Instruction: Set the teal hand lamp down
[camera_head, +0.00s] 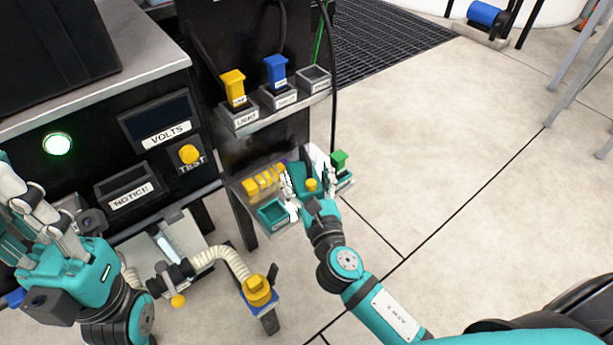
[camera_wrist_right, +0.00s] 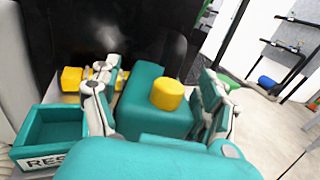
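The teal hand lamp (camera_head: 299,173) is a teal block with a yellow knob on top. It sits between the fingers of my right gripper (camera_head: 307,170), over the low shelf of the black stand. In the right wrist view the lamp (camera_wrist_right: 150,112) fills the gap between the two fingers (camera_wrist_right: 160,75), which press close on both sides. The lamp's underside is hidden, so I cannot tell whether it touches the shelf. My left gripper (camera_head: 38,205) is at the far left, away from the lamp, with nothing visible in it.
An empty teal tray (camera_head: 272,213) is left of the lamp; its label, partly hidden, begins "RES" in the wrist view (camera_wrist_right: 50,130). Yellow pieces (camera_head: 262,180) lie behind it. A green block (camera_head: 339,160) is to the right. Yellow (camera_head: 233,86) and blue (camera_head: 276,72) plugs stand in holders above.

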